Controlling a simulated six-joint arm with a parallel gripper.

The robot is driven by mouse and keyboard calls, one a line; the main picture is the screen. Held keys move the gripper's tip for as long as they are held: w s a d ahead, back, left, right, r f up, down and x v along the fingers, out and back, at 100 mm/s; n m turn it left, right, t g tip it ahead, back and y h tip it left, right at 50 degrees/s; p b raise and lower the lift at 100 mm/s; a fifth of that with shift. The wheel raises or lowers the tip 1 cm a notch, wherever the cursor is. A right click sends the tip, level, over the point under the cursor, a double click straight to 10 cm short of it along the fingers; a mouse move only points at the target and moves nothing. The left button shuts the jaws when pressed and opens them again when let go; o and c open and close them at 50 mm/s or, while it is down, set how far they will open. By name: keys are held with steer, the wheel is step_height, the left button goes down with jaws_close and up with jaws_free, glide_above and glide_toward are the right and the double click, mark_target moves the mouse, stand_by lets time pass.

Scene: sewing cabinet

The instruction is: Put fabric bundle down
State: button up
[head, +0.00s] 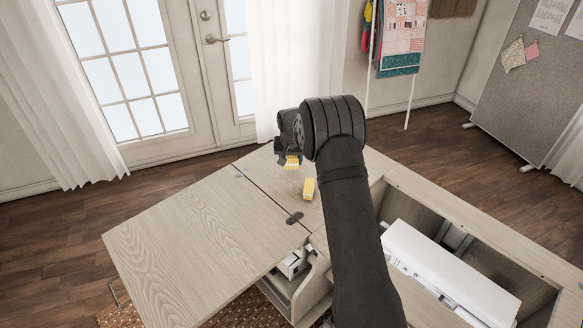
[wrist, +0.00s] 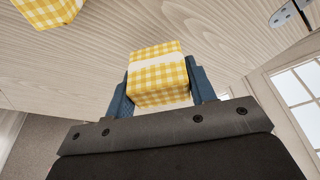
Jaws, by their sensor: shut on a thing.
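My gripper (wrist: 161,76) is shut on a fabric bundle (wrist: 158,88), yellow-and-white gingham with a pale band around it. The blue fingers press on its two sides. In the head view this held bundle (head: 292,163) shows below my wrist, above the far part of the cabinet top; its exact height is hard to tell. A second gingham bundle (head: 309,189) rests on the pale wooden cabinet top (head: 262,180), nearer the camera. In the wrist view the second bundle (wrist: 48,10) is at the upper left, apart from the held one.
A folded-out wooden leaf (head: 190,245) with clear surface lies at the left, joined by dark hinges (head: 294,218). A white sewing machine (head: 450,275) sits in the recess at the right. My arm hides part of the cabinet top.

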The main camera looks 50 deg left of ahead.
mark_target(291, 167)
steer(key=shift+f, duration=1.95)
steer(key=shift+f, duration=0.2)
steer(key=o, duration=0.9)
steer(key=shift+o, duration=0.2)
steer(key=shift+r, duration=0.15)
steer(key=v, duration=1.2)
